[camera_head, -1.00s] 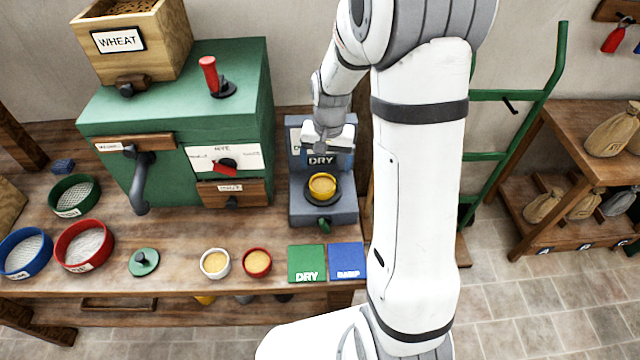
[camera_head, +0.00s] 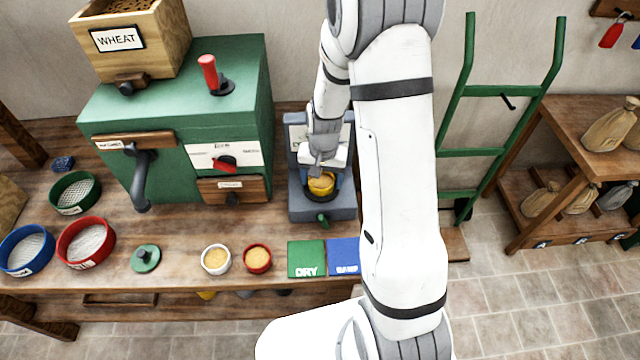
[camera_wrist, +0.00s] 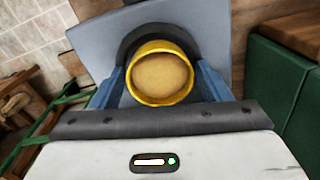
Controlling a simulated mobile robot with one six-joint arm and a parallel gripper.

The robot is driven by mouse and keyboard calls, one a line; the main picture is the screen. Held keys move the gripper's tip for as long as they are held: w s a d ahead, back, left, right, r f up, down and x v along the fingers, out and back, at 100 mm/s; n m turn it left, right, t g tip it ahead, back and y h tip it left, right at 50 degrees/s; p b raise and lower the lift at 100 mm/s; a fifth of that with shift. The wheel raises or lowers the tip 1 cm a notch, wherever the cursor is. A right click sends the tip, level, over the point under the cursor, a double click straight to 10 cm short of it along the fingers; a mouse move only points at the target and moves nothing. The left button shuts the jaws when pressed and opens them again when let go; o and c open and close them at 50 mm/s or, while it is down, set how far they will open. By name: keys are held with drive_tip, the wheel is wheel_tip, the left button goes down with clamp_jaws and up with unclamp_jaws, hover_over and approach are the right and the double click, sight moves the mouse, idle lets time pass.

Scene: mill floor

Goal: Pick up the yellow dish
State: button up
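The yellow dish (camera_head: 320,187) sits on the round dark plate of the grey-blue tester (camera_head: 322,212) and holds pale tan meal. It also shows in the wrist view (camera_wrist: 161,100), upright and seen from above. My gripper (camera_head: 321,178) is lowered right over the dish and partly covers it in the head view. In the wrist view my gripper's blue fingers (camera_wrist: 161,82) stand apart, one on each side of the dish. They are very near its rim, and I see no clear grip on it.
The green mill (camera_head: 190,120) stands close on the left. On the bench in front are a white dish (camera_head: 216,260), a red dish (camera_head: 258,259), a green DRY mat (camera_head: 306,259) and a blue mat (camera_head: 344,257). A green hand truck (camera_head: 470,153) stands to the right.

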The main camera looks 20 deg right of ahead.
drive_tip(key=c, duration=0.8)
drive_tip(key=shift+r, duration=0.15)
